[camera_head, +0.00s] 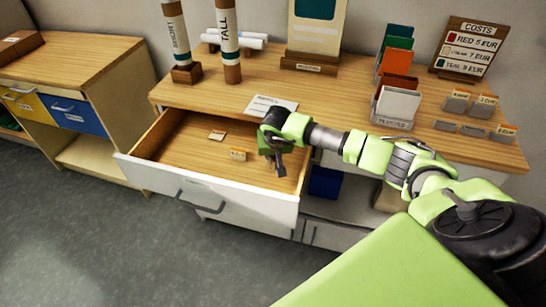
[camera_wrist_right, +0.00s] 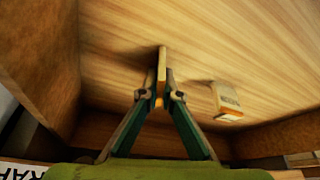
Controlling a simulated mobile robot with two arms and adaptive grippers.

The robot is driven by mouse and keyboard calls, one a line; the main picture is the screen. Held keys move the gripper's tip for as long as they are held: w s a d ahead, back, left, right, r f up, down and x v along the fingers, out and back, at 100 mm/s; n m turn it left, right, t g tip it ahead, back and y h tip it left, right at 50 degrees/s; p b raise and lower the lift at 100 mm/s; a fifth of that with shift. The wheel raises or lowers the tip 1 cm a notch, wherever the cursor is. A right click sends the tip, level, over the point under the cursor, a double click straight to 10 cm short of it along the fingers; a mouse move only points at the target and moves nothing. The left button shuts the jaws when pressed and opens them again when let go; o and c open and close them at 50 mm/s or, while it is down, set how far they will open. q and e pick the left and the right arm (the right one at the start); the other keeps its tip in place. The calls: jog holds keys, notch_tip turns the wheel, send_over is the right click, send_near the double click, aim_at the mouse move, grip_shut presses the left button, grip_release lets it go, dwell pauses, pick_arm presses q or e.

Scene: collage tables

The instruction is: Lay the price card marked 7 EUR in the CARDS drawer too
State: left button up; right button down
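The CARDS drawer (camera_head: 178,178) is pulled out below the table top. A small pale card (camera_head: 217,134) and a card with an orange marking (camera_head: 238,154) are inside it. My right gripper (camera_head: 280,170) is low inside the drawer near its right wall. In the right wrist view its fingers (camera_wrist_right: 161,95) are closed on a thin upright card (camera_wrist_right: 161,68), seen edge-on near the drawer floor; its price cannot be read. Another card (camera_wrist_right: 227,101) with small lettering is to the right, apart from the fingers. My left gripper is not in view.
A paper sheet (camera_head: 272,105) lies on the table top behind the drawer. Several small price cards (camera_head: 482,104) stand at the right end, near the COSTS board (camera_head: 467,49) and a rack of coloured sheets (camera_head: 396,105). Two tall tubes (camera_head: 228,42) stand at the back left.

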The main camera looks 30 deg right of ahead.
jog(key=shift+f, duration=0.1)
jog(key=c, duration=2.3)
grip_release()
jog(key=shift+r, duration=0.3)
jog(key=b+v, duration=0.1)
jog(key=v, duration=1)
jog(key=shift+s+a+r, duration=0.1)
jog(key=shift+s+r, duration=0.1)
jog(key=shift+r, duration=0.1)
